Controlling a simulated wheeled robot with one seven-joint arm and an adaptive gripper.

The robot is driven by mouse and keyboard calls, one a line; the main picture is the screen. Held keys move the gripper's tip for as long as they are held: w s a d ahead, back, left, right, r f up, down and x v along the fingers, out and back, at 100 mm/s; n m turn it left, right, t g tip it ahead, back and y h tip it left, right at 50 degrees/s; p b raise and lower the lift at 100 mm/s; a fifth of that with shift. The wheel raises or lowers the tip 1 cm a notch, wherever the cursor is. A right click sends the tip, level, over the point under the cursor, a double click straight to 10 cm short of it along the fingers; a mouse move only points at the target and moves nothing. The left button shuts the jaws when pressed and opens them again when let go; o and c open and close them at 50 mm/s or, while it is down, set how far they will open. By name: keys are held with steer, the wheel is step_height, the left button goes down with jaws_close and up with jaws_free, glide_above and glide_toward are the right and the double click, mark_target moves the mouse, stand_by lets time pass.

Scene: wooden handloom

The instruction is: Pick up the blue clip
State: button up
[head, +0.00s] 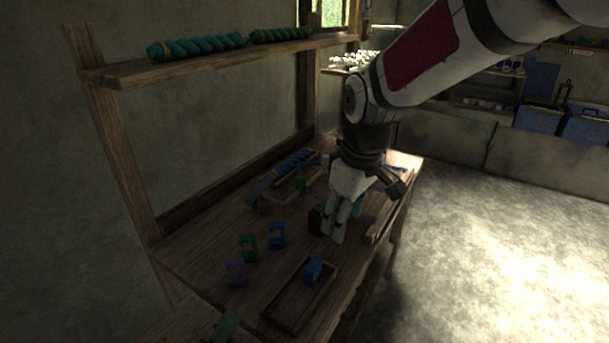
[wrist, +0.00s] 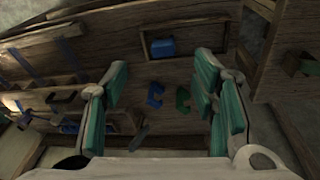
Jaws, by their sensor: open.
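The blue clip (head: 277,235) is a C-shaped piece on the wooden bench, left of my gripper (head: 334,228) in the head view. In the wrist view the blue clip (wrist: 155,94) lies between my two green-padded fingers, apart from both and farther off. My gripper is open and empty, pointing down above the bench. A green clip (head: 248,248) sits beside the blue one; it also shows in the wrist view (wrist: 182,98). A purple clip (head: 236,271) stands nearer the front left.
A shallow wooden tray (head: 272,315) holding a blue block (head: 313,269) is at the bench front. Another wooden tray with blue twisted yarn (head: 295,162) lies at the back. A post and shelf (head: 120,75) with teal yarn rolls stand along the left side.

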steer(key=n+y+b, duration=0.1)
steer(key=n+b, duration=0.1)
steer(key=b, duration=0.1)
glide_toward(315, 264)
steer(key=shift+g, duration=0.4)
steer(key=f, duration=0.2)
steer(key=a+f, duration=0.1)
steer(key=f, duration=0.1)
steer(key=w+f, duration=0.1)
steer(key=f, duration=0.1)
steer(key=shift+a, duration=0.2)
steer(key=shift+w+a+f, duration=0.1)
steer(key=shift+w+f, duration=0.05)
steer(key=shift+f, duration=1.4)
steer(key=shift+w+a+f, duration=0.1)
steer(key=shift+w+f, duration=0.1)
steer(key=shift+f, duration=1.35)
steer(key=c, duration=0.8)
